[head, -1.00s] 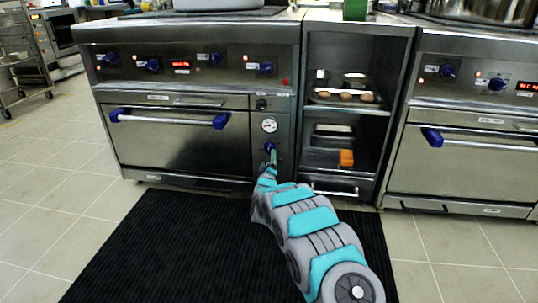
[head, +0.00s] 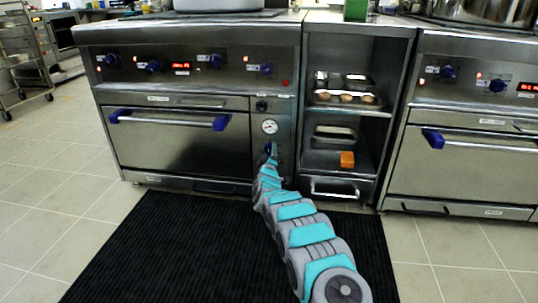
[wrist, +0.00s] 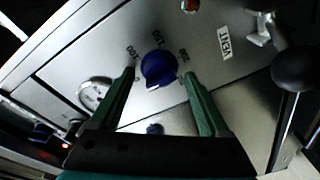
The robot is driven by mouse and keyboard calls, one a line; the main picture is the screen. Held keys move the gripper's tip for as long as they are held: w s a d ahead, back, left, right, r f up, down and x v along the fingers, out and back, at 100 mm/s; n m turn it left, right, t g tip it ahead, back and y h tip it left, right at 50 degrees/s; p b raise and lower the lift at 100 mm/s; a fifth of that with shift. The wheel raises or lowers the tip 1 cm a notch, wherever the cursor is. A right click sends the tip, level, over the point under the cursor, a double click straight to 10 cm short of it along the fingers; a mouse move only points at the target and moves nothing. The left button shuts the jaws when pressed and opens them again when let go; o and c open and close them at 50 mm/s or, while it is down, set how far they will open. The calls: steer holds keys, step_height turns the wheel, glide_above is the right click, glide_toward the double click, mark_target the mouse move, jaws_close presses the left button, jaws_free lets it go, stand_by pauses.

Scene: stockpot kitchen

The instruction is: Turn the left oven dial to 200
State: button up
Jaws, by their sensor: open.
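The left oven's blue dial (wrist: 158,68) sits on the steel side panel below the round gauge. In the wrist view, numbers are printed around it, with 150 near its top edge; I cannot tell exactly where it points. My gripper (wrist: 160,78) is open, with one green finger on each side of the dial; I cannot tell whether they touch it. In the head view my gripper (head: 270,158) reaches the panel just below the gauge and largely hides the dial.
The gauge (head: 269,126) is above the dial. The left oven door (head: 180,140) with its blue-ended handle is to the left. An open shelf unit (head: 347,190) with trays and an orange block is to the right. A black mat (head: 150,240) covers the floor in front.

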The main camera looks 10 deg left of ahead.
jaws_close()
stand_by(0.7)
